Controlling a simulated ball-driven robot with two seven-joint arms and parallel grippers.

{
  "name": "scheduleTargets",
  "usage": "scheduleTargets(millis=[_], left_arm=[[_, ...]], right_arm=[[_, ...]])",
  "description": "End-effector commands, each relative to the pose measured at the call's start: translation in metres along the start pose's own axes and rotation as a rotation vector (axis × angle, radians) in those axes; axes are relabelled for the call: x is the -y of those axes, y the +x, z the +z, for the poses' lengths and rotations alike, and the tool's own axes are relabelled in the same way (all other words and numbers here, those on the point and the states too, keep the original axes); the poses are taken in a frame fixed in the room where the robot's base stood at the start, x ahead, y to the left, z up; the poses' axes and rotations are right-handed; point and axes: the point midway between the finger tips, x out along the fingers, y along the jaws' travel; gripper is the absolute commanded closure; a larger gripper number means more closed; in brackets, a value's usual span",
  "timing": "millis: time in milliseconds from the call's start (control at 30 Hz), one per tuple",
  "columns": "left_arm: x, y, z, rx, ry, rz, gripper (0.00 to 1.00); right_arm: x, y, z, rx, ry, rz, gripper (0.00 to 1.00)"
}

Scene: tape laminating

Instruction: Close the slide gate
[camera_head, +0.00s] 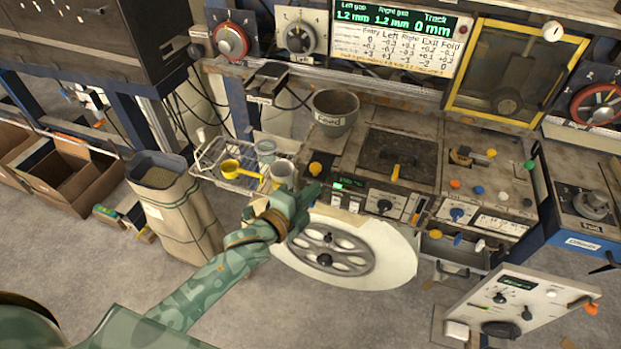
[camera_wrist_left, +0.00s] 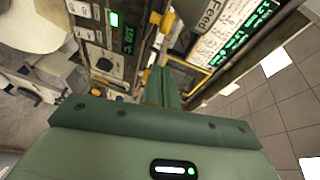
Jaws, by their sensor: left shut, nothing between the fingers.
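My left gripper (camera_head: 313,191) is shut and empty, in front of the machine's worktop at its left end. Its fingertips are close to a yellow knob (camera_head: 316,169); I cannot tell whether they touch. In the left wrist view the shut green fingers (camera_wrist_left: 160,85) point at the machine, and a yellow part (camera_wrist_left: 167,21) shows beyond them. A dark rectangular panel (camera_head: 400,150) with a yellow handle (camera_head: 396,172) at its front lies in the worktop to the right. I cannot tell for certain which part is the slide gate. My right gripper is not in view.
A grey feed bowl (camera_head: 335,118) stands behind the fingertips. A wire basket (camera_head: 210,172) with cups and a yellow scoop is to the left. A large spoked wheel (camera_head: 330,250) hangs below the gripper. A sack (camera_head: 160,180) stands on the floor at left.

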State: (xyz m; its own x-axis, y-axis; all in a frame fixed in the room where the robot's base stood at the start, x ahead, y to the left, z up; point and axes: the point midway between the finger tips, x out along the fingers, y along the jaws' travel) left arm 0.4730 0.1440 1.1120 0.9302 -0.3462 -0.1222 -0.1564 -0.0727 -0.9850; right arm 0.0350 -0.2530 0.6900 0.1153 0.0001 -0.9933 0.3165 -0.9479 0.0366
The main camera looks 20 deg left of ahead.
Motion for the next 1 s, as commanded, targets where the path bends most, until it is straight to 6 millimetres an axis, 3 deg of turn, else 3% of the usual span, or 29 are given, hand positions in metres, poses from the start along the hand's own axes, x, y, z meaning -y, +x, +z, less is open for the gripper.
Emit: scheduleTargets(millis=[100, 300, 767, 1000], left_arm=[[0.0, 0.018, 0.01, 0.001, 0.003, 0.001, 1.0], [0.0, 0.033, 0.025, 0.0, 0.001, 0.001, 1.0], [0.0, 0.038, 0.029, 0.0, -0.001, 0.0, 1.0], [0.005, 0.076, 0.041, 0.0, 0.002, -0.001, 1.0]], right_arm=[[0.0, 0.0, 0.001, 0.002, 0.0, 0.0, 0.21], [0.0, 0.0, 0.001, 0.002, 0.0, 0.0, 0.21], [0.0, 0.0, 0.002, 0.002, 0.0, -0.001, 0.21], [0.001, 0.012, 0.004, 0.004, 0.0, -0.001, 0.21]])
